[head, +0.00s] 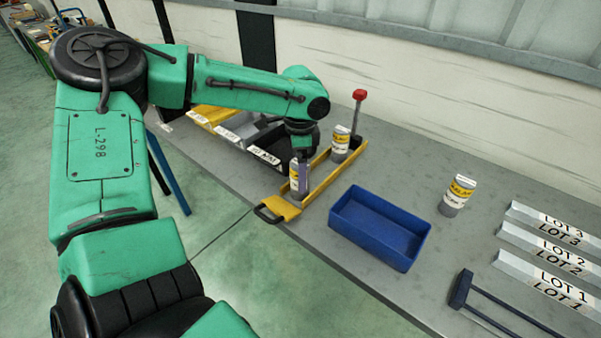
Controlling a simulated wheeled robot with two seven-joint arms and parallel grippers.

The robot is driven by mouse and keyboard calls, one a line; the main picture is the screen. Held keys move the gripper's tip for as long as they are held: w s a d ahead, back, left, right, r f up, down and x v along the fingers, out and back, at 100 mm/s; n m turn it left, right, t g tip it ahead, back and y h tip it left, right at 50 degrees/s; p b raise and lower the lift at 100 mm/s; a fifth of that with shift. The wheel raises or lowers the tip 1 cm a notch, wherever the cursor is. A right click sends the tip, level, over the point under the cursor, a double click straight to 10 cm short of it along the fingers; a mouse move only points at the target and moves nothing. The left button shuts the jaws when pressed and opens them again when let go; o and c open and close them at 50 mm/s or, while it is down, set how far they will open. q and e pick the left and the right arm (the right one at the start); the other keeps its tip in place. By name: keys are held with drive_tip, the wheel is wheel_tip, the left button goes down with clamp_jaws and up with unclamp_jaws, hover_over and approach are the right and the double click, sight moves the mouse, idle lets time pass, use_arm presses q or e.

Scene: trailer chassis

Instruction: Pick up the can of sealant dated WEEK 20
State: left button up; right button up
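Three grey sealant cans with yellow and white labels show in the head view. One can (295,179) stands at the near end of a yellow tray (318,181), right under my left gripper (302,162). A second can (340,143) stands at the tray's far end. A third can (457,196) stands alone on the bench, right of the blue bin. The week dates are too small to read. My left gripper points down at the near can and overlaps it; whether its fingers are closed on the can is unclear. My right gripper is out of view.
An open, empty-looking blue bin (345,222) stands on the grey bench (415,155). Labelled small bins (238,128) lie behind my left arm. A red-topped post (358,108) stands at the tray's far end. LOT signs (545,273) and a dark-handled tool (462,290) are at right.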

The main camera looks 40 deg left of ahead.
use_arm(q)
drive_tip(key=shift+f, duration=0.65)
clamp_jaws()
drive_tip(key=shift+r, duration=0.15)
